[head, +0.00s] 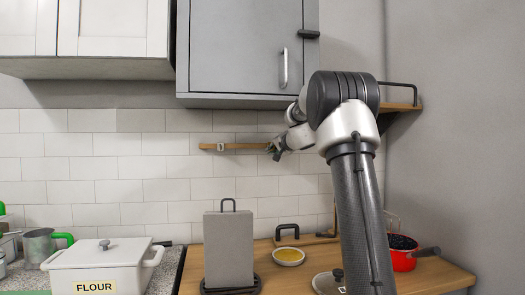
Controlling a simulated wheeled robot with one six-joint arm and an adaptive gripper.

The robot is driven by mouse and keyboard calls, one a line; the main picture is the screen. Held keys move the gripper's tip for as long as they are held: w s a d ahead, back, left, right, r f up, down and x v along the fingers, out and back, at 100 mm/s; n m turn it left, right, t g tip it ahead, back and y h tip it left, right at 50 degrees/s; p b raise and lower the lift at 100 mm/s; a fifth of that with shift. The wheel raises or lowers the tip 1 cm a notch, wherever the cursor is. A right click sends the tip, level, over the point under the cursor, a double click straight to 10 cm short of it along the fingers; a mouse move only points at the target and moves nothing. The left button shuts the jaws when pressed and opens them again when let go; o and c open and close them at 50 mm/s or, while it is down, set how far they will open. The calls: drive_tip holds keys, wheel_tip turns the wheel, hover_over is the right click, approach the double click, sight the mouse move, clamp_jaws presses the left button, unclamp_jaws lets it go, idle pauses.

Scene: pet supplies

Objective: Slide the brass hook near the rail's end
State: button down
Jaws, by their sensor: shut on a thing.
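A wooden rail (240,146) runs level along the white tiled wall, below the grey cabinet. Its left end is in plain view; its right end is hidden behind my gripper and arm. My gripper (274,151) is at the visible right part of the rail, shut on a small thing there. This appears to be the brass hook, but the fingers cover it, so its shape and color do not show clearly. A small pale piece (220,147) sits on the rail near its left end, apart from my gripper.
A grey cabinet (240,50) with a handle hangs above. Below stand a grey block (228,250), a yellow-filled bowl (289,257), a white flour box (98,268) and a red pot (403,260). A wooden shelf (400,107) is at the right. The wall left of the rail is clear.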

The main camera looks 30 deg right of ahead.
drive_tip(key=shift+s+d, duration=0.25)
drive_tip(key=shift+d, duration=0.6)
drive_tip(key=shift+s+d, duration=0.25)
drive_tip(key=shift+d, duration=0.55)
drive_tip(key=c, duration=1.6)
unclamp_jaws()
drive_tip(key=shift+o, duration=0.2)
drive_tip(key=shift+s, duration=0.1)
drive_tip(key=d+v, duration=0.1)
drive_tip(key=v, duration=1)
drive_tip(key=shift+s+a, duration=0.4)
drive_tip(key=shift+a, duration=0.05)
drive_tip(key=shift+r, duration=0.15)
